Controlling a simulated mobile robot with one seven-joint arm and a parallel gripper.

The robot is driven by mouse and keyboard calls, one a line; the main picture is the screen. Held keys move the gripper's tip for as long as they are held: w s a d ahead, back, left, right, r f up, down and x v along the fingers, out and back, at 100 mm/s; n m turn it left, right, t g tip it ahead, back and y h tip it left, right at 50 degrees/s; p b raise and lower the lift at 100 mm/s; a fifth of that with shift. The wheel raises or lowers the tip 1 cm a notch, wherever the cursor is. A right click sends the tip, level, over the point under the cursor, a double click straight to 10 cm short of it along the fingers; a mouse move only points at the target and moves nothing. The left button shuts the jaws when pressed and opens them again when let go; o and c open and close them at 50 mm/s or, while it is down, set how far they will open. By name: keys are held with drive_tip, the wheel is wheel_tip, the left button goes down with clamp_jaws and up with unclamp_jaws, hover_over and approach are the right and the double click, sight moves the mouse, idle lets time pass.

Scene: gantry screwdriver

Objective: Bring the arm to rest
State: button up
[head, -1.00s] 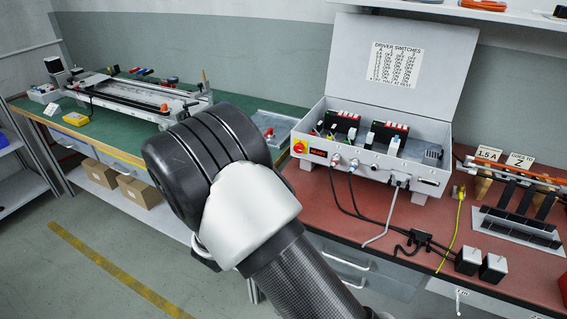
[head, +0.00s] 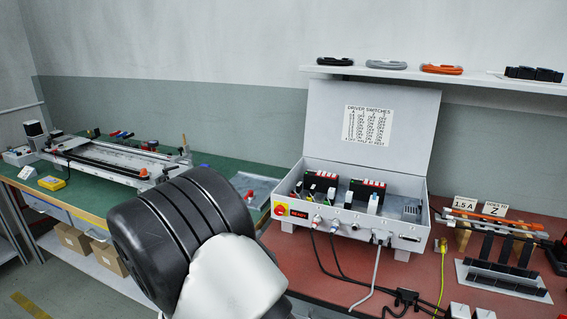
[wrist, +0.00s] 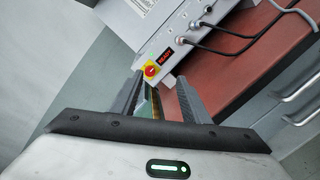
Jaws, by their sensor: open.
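My arm rises from the bottom of the head view, with a black ribbed joint and a white link in front of the benches. My gripper does not show in the head view. In the wrist view my gripper (wrist: 158,97) is open, its two dark fingers apart with nothing between them. Past the fingertips stands the grey control box (wrist: 195,40), which also shows in the head view (head: 345,222) with its lid up. Its red and yellow switch (wrist: 151,70) and lit red display (wrist: 167,55) lie just beyond the fingers.
The box stands on a red-topped bench (head: 330,270). A green-topped bench (head: 110,205) at left carries a gantry rail (head: 110,165). Cables hang from the box front. A screwdriver rack (head: 500,275) stands at right. A shelf (head: 390,73) with coiled cables is above.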

drive_tip(key=s+d+r+m+g+h, duration=0.1)
drive_tip(key=s+d+r+m+g, duration=0.15)
drive_tip(key=d, duration=0.45)
drive_tip(key=s+d+r+m+g+h, duration=0.1)
drive_tip(key=s+d+r+m+g, duration=0.2)
drive_tip(key=d, duration=0.4)
drive_tip(key=s+d+r+m+g+h, duration=0.1)
drive_tip(key=s+d+r+m+g, duration=0.1)
drive_tip(key=d+m+g, duration=0.4)
drive_tip(key=s+d+r+m+g+y, duration=0.25)
drive_tip(key=s+d+m+y, duration=0.3)
drive_tip(key=s, duration=0.65)
drive_tip(key=s+a+r+m+t+y, duration=0.3)
drive_tip(key=s+r+t+y, duration=0.1)
drive_tip(key=s+r+y, duration=0.15)
wheel_tip(320, 180, up, 25)
drive_tip(key=p, duration=2.5)
drive_tip(key=shift+d+f, duration=0.15)
drive_tip(key=shift+f, duration=0.1)
drive_tip(key=shift+c, duration=1.4)
drive_tip(key=shift+d, duration=0.1)
